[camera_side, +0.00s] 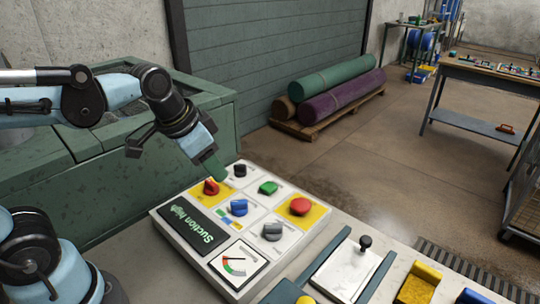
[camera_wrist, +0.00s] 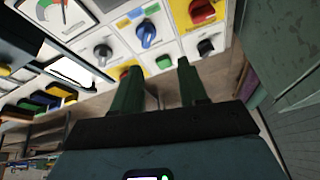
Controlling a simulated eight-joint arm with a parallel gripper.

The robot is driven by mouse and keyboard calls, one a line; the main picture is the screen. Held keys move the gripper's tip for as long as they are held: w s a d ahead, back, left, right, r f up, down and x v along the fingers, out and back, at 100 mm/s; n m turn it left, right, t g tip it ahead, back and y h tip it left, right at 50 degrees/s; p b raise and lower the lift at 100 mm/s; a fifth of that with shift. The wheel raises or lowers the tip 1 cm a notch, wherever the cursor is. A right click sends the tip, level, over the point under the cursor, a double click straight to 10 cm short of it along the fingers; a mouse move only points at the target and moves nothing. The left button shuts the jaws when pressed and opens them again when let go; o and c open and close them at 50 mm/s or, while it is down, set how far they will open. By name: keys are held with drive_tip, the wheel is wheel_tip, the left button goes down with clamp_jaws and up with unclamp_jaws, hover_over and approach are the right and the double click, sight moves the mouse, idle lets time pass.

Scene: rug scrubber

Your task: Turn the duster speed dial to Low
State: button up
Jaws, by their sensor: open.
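A tilted white control panel (camera_side: 165,220) carries several knobs and buttons. I cannot read their small labels, so which knob is the duster speed dial is unclear. It has a red knob (camera_side: 211,187) on yellow, a black knob (camera_side: 240,170), a blue knob (camera_side: 239,208) and a grey knob (camera_side: 272,231). In the wrist view the blue knob (camera_wrist: 146,34), red knob (camera_wrist: 202,12), black knob (camera_wrist: 207,47) and grey knob (camera_wrist: 103,52) show beyond the fingers. My gripper (camera_side: 214,168) is above the panel's back edge, near the red and black knobs. Its green fingers (camera_wrist: 159,66) are apart and empty.
The panel also has a green button (camera_side: 268,188), a red button (camera_side: 300,206) on yellow, a "Suction high" display (camera_side: 190,225) and a gauge (camera_side: 238,264). Rolled rugs (camera_side: 340,95) lie behind.

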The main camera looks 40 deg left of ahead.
sight(239, 201)
drive_tip(key=w+d+r+m+g, duration=0.2)
drive_tip(key=w+m+g, duration=0.2)
drive_tip(key=m+g, duration=0.1)
wheel_tip(239, 201, down, 12)
drive_tip(key=shift+w+d+r, duration=0.1)
drive_tip(key=shift+w, duration=0.05)
idle(0.6)
clamp_jaws()
